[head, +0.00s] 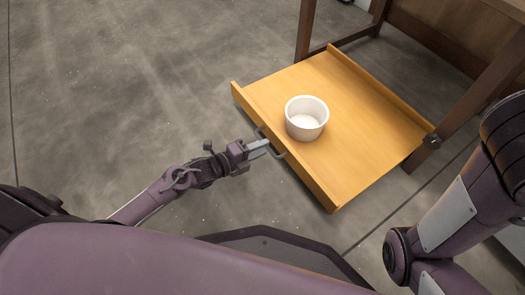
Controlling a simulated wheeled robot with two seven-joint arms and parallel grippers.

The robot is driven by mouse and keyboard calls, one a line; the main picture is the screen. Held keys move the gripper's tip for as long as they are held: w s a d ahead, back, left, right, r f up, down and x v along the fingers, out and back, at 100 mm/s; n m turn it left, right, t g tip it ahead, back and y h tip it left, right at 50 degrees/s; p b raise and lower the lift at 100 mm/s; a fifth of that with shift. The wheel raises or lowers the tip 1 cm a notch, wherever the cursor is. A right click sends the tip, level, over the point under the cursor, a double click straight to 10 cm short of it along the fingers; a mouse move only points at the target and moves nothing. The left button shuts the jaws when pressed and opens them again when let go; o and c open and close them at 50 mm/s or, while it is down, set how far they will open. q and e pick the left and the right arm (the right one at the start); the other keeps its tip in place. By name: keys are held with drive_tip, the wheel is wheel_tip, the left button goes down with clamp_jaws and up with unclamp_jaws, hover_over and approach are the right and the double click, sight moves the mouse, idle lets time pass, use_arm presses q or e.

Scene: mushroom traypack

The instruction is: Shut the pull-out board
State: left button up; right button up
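The pull-out board (375,120) is a yellow-orange wooden tray with raised edges. It sticks out from under a dark wooden table. A grey bar handle (280,154) is on its front face. My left gripper (264,146) is at this handle, its pale fingertips reaching the bar from the front left. The fingers look close together, but I cannot tell whether they grip the bar. My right arm comes in at the right edge; its gripper is out of view.
A white round bowl (306,132) stands upright on the board, near its front edge. The dark table (440,38) with its legs (305,30) stands at the back right. The grey floor left of the board is clear.

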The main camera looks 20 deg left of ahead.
use_arm(q)
drive_tip(key=shift+w+d+f, duration=0.15)
drive_tip(key=shift+w+d, duration=0.25)
drive_tip(key=shift+w, duration=0.15)
clamp_jaws()
drive_tip(key=shift+d, duration=0.1)
